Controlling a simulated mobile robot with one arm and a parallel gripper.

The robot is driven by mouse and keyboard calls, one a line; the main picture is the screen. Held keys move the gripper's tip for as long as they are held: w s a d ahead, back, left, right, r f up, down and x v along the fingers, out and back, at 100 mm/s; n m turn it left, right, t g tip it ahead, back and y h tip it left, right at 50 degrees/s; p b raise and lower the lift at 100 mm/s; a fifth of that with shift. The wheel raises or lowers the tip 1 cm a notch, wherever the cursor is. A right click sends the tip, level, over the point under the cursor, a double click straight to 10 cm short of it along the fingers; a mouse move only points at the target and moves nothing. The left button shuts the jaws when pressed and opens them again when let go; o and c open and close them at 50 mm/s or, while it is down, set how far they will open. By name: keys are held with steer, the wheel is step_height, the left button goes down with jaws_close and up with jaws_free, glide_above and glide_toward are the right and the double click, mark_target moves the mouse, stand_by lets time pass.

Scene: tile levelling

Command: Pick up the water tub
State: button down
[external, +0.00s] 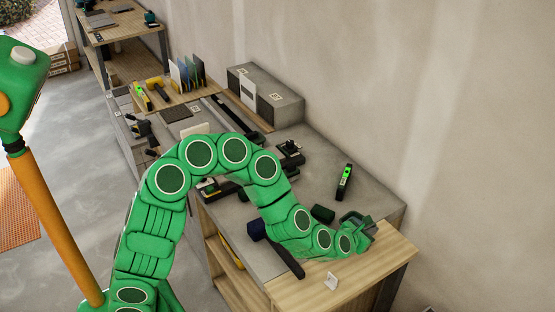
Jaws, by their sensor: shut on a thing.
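My arm arches over the grey worktop and comes down at its near right end. My gripper (359,230) is there, low over the edge between the grey top and the pale wooden board. It is shut on a small green thing that is mostly hidden by the fingers. I cannot tell for sure whether this is the water tub, or whether it is clear of the surface.
A small white piece (331,282) lies on the wooden board (300,291). A long dark bar (287,258) lies beside my arm. A grey block (265,95) stands against the wall.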

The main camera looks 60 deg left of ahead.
steer(key=shift+a+r, duration=0.1)
steer(key=shift+r, duration=3.3)
